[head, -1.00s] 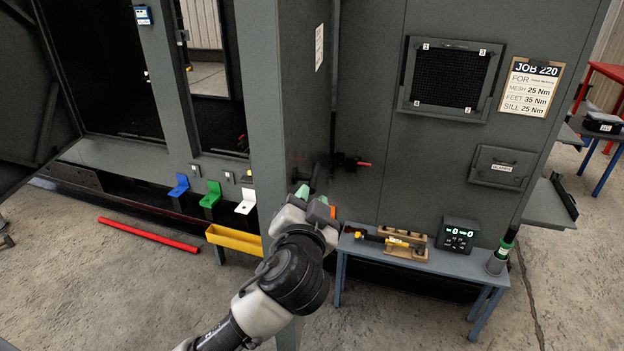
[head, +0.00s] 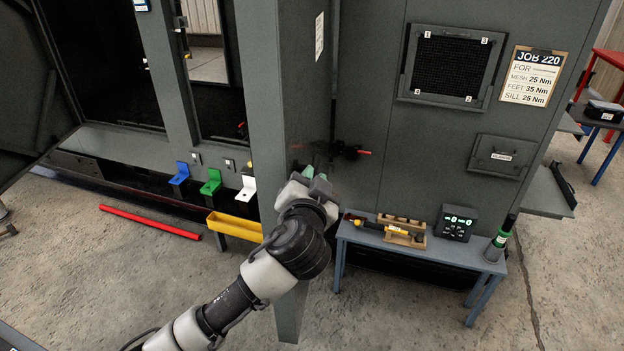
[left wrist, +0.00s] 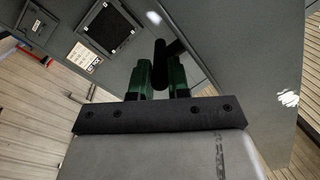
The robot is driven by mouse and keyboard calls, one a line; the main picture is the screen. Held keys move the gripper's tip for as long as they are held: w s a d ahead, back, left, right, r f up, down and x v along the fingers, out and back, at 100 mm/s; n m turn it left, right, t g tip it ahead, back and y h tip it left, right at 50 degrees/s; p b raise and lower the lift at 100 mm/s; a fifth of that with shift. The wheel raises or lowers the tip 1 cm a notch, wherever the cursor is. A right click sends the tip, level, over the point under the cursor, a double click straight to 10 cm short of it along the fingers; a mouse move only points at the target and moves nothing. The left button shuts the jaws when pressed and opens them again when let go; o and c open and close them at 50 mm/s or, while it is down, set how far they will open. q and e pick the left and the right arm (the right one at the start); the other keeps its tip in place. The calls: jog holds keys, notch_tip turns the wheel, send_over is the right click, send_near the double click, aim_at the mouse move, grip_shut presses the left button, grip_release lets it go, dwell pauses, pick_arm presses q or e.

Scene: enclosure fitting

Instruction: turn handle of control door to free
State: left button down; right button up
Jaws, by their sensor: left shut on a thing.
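The control door (head: 285,70) is a tall grey panel, seen edge-on in the middle of the head view. Its handle is a dark bar in the left wrist view (left wrist: 160,58), standing between the green finger pads. My left gripper (head: 316,176) is at the door's lower part in the head view, and it also shows in the left wrist view (left wrist: 159,75). It is shut on the handle. In the head view the gripper hides most of the handle. A dark latch with a red tip (head: 350,151) sits just right of the gripper. My right gripper is out of view.
A small bench (head: 440,262) with a yellow-and-black tool (head: 380,228) and a display box (head: 457,222) stands close right of my arm. A yellow tray (head: 234,227) is at left. A red bar (head: 150,222) lies on the floor.

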pick_arm(q)
jog(key=shift+r+g+p, duration=0.3)
jog(key=shift+g+p, duration=0.1)
jog(key=shift+p, duration=0.3)
jog(key=shift+f, duration=0.2)
jog(key=c, duration=1.4)
grip_release()
jog(key=shift+s, duration=0.1)
jog(key=shift+s, duration=0.25)
jog(key=s+b, duration=0.1)
jog(key=s, duration=0.2)
jog(key=s+b, duration=0.2)
jog(key=s, duration=0.1)
jog(key=s+a+r+b, duration=0.1)
jog(key=s, duration=0.3)
jog(key=shift+s, duration=0.1)
jog(key=shift+f, duration=0.15)
